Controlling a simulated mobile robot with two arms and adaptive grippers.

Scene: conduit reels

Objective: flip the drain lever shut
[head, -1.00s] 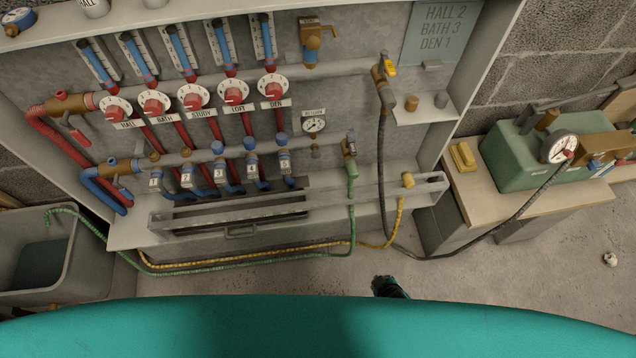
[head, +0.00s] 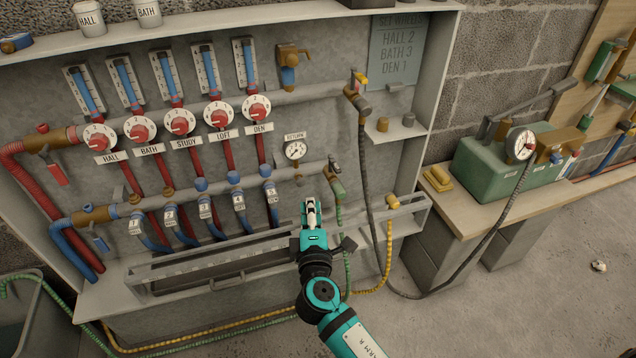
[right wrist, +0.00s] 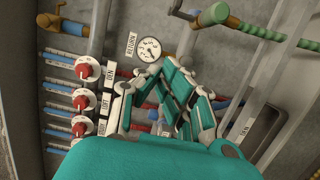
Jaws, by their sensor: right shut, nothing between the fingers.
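The drain valve is the brass fitting at the right end of the lower pipe, with the green hose (head: 339,215) hanging from it. Its small dark lever (head: 334,164) stands up at the fitting; its exact angle is hard to tell. In the right wrist view a dark lever (right wrist: 183,13) shows beside the brass and green fitting (right wrist: 214,14) at the top. My right gripper (head: 311,203) is shut and empty, below and left of the valve, apart from it in the picture. Its fingers (right wrist: 172,85) also show in the wrist view. My left gripper is not in view.
The return gauge (head: 295,150) is just left of the valve. A grey hose (head: 367,190) hangs to its right, with a yellow-handled valve (head: 360,80) above. The slotted rail (head: 190,262) runs below. A green pump box (head: 490,160) stands on the right bench.

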